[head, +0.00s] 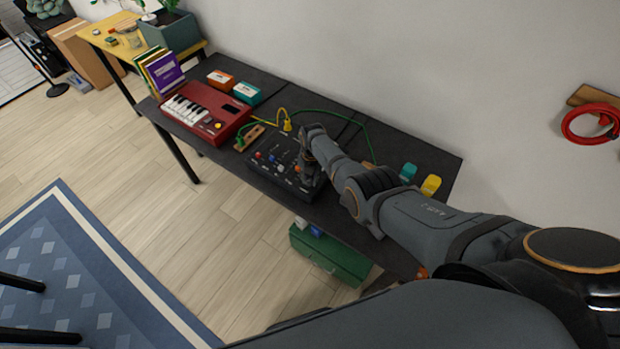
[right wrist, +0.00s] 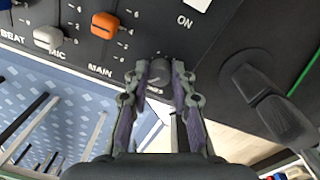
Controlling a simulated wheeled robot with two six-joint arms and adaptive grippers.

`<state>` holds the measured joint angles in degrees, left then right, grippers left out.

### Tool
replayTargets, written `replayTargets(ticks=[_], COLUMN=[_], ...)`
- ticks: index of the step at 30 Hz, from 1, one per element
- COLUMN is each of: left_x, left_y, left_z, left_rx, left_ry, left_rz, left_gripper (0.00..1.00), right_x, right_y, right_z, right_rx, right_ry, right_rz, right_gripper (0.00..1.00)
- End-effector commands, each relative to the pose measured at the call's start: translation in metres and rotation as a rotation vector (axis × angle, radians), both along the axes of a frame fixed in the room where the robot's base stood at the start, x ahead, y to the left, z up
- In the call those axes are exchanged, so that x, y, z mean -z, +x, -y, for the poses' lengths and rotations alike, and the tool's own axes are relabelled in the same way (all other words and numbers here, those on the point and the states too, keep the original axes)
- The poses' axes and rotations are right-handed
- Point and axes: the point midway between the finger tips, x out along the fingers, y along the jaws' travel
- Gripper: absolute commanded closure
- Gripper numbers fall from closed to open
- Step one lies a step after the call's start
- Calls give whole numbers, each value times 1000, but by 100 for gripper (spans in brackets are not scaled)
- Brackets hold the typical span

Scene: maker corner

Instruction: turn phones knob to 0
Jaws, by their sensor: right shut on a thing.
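The black mixer panel (head: 262,172) lies on the dark table, with small coloured knobs and sliders. In the right wrist view a dark round knob (right wrist: 160,74) sits between the fingertips of my right gripper (right wrist: 160,82), which is shut on its sides. The label below this knob is mostly covered by the fingers; the neighbouring one reads MAIN. In the head view my right gripper (head: 306,168) is at the mixer's right part and hides the knob. The knob's pointer is too faint to read. My left gripper is not in view.
An orange slider cap (right wrist: 105,25) and a grey one (right wrist: 47,37) stand left of the knob. A black lever-like part (right wrist: 270,105) is to its right. A red keyboard (head: 205,110), a green cable (head: 335,115) and a yellow cable (head: 270,120) lie around the mixer.

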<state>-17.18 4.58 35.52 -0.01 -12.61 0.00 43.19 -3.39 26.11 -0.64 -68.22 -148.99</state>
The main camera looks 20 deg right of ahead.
Motion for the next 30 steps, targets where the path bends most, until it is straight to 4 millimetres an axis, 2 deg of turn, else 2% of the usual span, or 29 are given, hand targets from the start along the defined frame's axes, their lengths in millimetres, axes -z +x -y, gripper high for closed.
replayTargets(ticks=[12, 29, 30], left_x=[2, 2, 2], left_y=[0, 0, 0], left_z=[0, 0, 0], left_rx=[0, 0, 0], left_ry=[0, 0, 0], left_rz=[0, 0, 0], left_gripper=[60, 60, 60], right_x=[0, 0, 0], right_y=[0, 0, 0], right_z=[0, 0, 0], right_rx=[-179, -203, -203], right_ry=[0, 0, 0], right_rz=[0, 0, 0], right_gripper=[100, 100, 71])
